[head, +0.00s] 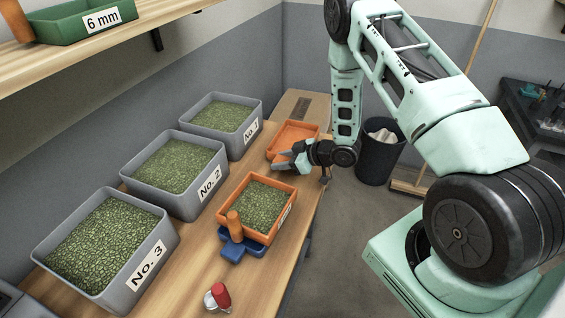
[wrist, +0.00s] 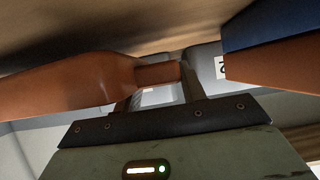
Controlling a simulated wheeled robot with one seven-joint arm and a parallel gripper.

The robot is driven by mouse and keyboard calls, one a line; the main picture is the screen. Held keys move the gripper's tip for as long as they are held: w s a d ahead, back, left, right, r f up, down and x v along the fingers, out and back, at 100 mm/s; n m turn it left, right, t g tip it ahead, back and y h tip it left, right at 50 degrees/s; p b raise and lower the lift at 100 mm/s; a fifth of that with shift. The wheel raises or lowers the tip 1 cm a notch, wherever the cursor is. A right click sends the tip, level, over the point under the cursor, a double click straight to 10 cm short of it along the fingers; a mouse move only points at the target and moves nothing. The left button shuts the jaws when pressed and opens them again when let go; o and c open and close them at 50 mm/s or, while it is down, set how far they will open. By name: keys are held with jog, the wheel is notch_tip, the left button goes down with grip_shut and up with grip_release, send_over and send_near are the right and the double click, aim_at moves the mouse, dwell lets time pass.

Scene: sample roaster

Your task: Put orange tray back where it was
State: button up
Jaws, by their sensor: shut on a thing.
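The empty orange tray (head: 296,134) is at the far end of the bench, close to the No. 1 bin. My gripper (head: 286,164) is at its near side, pointing left. The wrist view shows my gripper (wrist: 158,92) shut on the narrow neck of an orange-brown handle (wrist: 80,84). The handle's join to the tray is hidden in the head view, and I cannot tell whether the tray touches the bench. A second orange tray (head: 249,230), filled with green beans, stands nearer, over blue trays (head: 240,250).
Grey bins No. 1 (head: 229,141), No. 2 (head: 190,202) and No. 3 (head: 148,266) line the wall side. A red-handled tool (head: 221,295) lies at the front. A green 6 mm tray (head: 75,30) sits on the shelf. A dark waste bin (head: 379,160) stands right of the bench.

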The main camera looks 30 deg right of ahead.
jog(key=shift+f, duration=1)
jog(key=o, duration=1.1)
